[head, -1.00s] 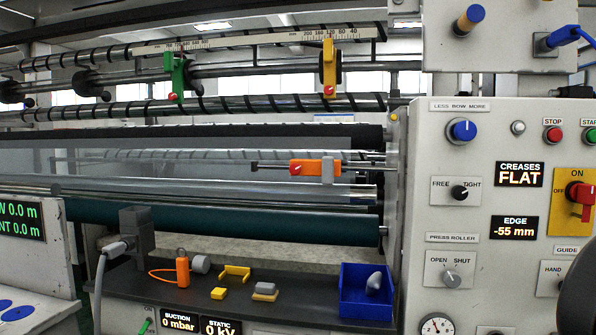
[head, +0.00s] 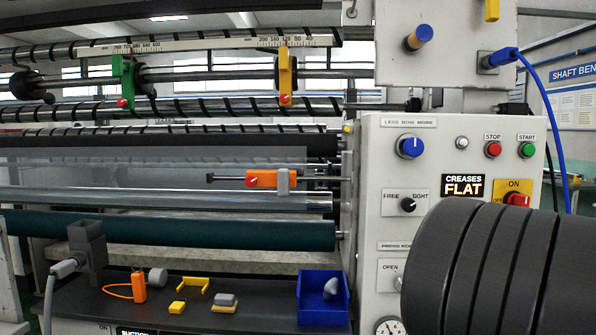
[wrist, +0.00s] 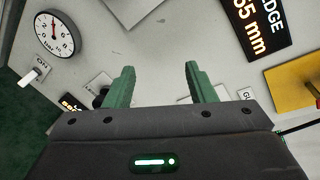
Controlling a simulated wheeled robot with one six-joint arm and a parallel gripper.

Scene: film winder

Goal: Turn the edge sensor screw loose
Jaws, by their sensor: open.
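The edge sensor is an orange block (head: 268,178) on a thin horizontal rod, with a grey piece at its right end. Its red screw (head: 252,181) shows on the left part of the orange front. My gripper (wrist: 159,68) shows only in the wrist view, with two green fingers spread apart and nothing between them. It faces the control panel (wrist: 150,45), tilted in that view. The sensor and its screw are not in the wrist view, so my gripper is apart from them.
The control panel (head: 372,215) stands right of the rollers. My dark arm covers its lower right, including the edge readout. A blue bin (head: 322,312), a yellow bracket (head: 195,283) and an orange looped tool (head: 138,287) lie on the dark shelf below the sensor.

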